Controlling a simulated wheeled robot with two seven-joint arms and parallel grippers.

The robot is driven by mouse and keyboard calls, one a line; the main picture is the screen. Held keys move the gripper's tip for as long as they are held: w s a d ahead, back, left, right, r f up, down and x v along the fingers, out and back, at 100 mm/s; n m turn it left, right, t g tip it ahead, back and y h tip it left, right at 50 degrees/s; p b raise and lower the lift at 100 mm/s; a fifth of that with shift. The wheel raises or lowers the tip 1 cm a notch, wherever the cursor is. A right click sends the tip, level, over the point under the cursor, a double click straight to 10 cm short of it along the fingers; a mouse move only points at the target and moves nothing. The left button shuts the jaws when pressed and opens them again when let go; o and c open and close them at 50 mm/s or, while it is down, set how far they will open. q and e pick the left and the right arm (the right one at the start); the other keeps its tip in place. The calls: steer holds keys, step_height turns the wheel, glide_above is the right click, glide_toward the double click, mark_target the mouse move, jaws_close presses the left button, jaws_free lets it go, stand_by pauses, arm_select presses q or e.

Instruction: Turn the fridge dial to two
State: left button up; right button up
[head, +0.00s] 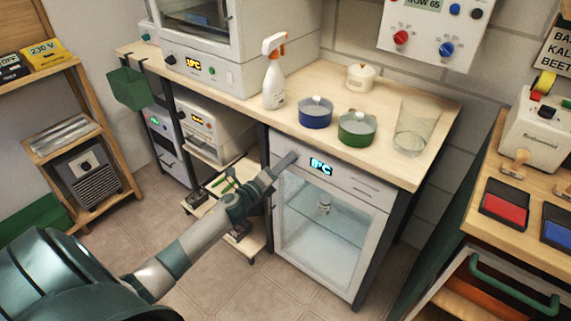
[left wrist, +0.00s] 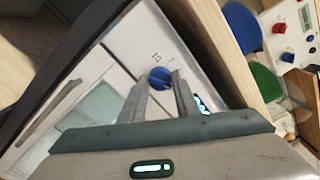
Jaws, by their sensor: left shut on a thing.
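The small white fridge (head: 367,189) stands under the wooden bench, with a glass door and a lit display (head: 321,166) on its top panel. The display seems to read 8°C. My left gripper (head: 288,160) is at the left part of that panel and hides the dial in the head view. In the left wrist view the blue fridge dial (left wrist: 159,76) sits between the fingertips of my left gripper (left wrist: 160,87), which is shut on it. Small marks show around the dial, too small to read surely. My right gripper is not in view.
On the bench above stand a spray bottle (head: 274,82), a blue pot (head: 315,113), a green pot (head: 357,128) and a glass beaker (head: 413,128). A white oven (head: 210,75) is at the back left. The floor (head: 270,295) before the fridge is clear.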

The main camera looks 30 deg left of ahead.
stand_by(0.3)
arm_select(q)
steer(key=o, duration=1)
steer(key=shift+o, duration=0.2)
steer(key=shift+s, duration=0.1)
steer(key=s+a+b, duration=0.1)
steer(key=s, duration=1.6)
steer(key=shift+a+b, duration=0.2)
steer(key=shift+b, duration=0.2)
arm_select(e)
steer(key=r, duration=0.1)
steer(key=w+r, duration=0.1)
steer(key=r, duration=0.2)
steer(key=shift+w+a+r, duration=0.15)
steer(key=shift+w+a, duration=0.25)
arm_select(q)
steer(key=shift+s+f, duration=0.1)
steer(key=shift+f, duration=0.05)
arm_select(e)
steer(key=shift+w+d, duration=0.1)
